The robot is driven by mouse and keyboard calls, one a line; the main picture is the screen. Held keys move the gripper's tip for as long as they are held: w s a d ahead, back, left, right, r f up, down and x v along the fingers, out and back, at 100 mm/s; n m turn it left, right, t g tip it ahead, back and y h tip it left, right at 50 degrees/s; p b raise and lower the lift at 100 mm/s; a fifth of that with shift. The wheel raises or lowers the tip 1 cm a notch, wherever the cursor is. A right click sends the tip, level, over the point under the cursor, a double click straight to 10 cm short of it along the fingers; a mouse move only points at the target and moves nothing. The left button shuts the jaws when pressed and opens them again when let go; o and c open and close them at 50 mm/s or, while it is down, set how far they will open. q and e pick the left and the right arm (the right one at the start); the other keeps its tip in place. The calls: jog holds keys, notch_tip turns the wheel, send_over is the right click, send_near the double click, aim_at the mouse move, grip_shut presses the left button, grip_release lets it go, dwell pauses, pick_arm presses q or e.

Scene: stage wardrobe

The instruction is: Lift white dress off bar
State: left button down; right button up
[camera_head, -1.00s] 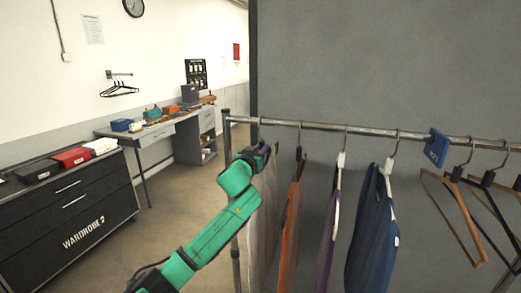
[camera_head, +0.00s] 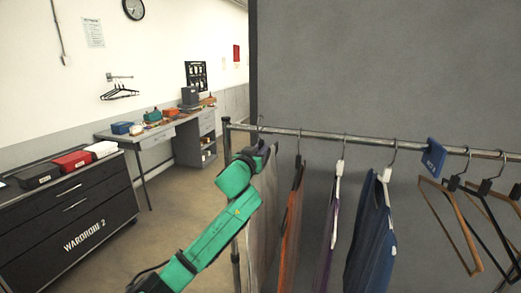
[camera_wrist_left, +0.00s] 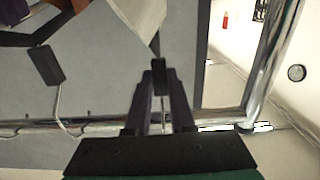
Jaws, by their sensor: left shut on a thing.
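The white dress (camera_head: 262,220) hangs at the left end of the metal bar (camera_head: 320,135), partly hidden behind my left arm. Its hook shows at the bar above my gripper. My left gripper (camera_head: 262,155) is at the top of the dress, just below the bar. In the left wrist view my left gripper (camera_wrist_left: 160,85) is shut on the dark neck of the dress's hanger. Pale cloth of the dress (camera_wrist_left: 140,18) shows beyond the fingertips, and the bar (camera_wrist_left: 100,129) crosses behind the fingers. I cannot tell whether the hook bears on the bar. My right gripper is out of view.
An orange garment (camera_head: 291,220) hangs close to the right of the dress, then a purple one (camera_head: 328,235) and a blue one (camera_head: 370,235). A blue tag (camera_head: 433,158) and empty hangers (camera_head: 450,215) follow. A dark drawer cabinet (camera_head: 65,215) stands left; floor between is clear.

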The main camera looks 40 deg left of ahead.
pick_arm(q)
jog(key=shift+b+v, duration=0.3)
jog(key=shift+v, duration=3.45)
jog(key=shift+r, duration=0.15)
